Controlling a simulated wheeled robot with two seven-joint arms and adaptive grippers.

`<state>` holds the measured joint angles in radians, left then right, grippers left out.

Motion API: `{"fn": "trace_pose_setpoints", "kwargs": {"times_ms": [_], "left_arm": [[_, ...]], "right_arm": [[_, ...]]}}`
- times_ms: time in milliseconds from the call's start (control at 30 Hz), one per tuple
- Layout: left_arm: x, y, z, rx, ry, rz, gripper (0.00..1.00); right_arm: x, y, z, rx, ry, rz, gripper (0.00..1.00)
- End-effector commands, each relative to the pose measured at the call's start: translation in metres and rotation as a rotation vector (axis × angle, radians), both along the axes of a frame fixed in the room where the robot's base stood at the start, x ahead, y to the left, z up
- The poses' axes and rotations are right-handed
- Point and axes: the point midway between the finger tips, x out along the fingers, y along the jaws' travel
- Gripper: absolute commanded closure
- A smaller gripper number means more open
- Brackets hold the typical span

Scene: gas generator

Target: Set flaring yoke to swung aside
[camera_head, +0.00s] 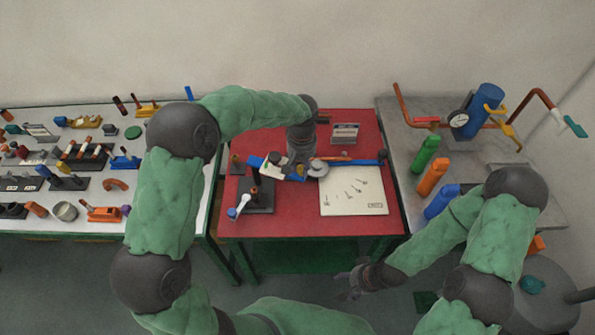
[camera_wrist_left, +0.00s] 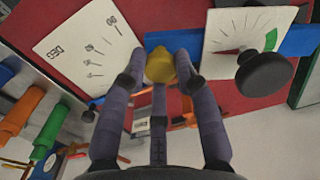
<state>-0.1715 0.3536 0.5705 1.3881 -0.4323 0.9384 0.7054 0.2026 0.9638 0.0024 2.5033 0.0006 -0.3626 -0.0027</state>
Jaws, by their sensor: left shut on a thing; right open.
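A long blue bar (camera_head: 366,162) lies across the red table. On its left part sits a white dial plate with a green sector (camera_wrist_left: 247,38) and a black knob (camera_wrist_left: 265,73). My left gripper (camera_head: 299,164) reaches down over the bar. In the left wrist view its fingers (camera_wrist_left: 160,70) are shut on a yellow knob (camera_wrist_left: 159,64) at the bar's edge. I cannot tell for sure which part is the flaring yoke. My right gripper (camera_head: 352,284) is open and empty in front of the table.
A white card with drawings (camera_head: 353,202) lies right of centre on the red table. A black stand (camera_head: 258,201) with a white lever (camera_head: 240,205) is at the left. A small sign (camera_head: 345,133) stands behind.

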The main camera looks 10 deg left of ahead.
Motion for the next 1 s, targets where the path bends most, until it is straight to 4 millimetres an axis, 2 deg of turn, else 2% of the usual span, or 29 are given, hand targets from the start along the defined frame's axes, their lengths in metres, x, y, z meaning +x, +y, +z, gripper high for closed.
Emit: {"fn": "trace_pose_setpoints", "kwargs": {"times_ms": [600, 633, 700, 1000], "left_arm": [[0.0081, -0.0008, 0.0008, -0.002, -0.005, 0.041, 1.0], [0.0083, -0.0007, 0.0009, -0.003, -0.006, 0.04, 0.61], [0.0083, -0.0007, 0.0009, -0.003, -0.006, 0.04, 0.46], [0.0069, -0.0006, 0.0005, 0.0, -0.002, 0.038, 0.46]], "right_arm": [[0.0, 0.0, -0.0005, 0.0, 0.0, 0.0, 0.34], [0.0, 0.0, -0.0005, 0.0, 0.0, 0.0, 0.34], [0.0, 0.0, -0.0005, 0.0, 0.0, 0.0, 0.34], [0.0, 0.0, -0.0005, 0.0, 0.0, 0.0, 0.34]]}}
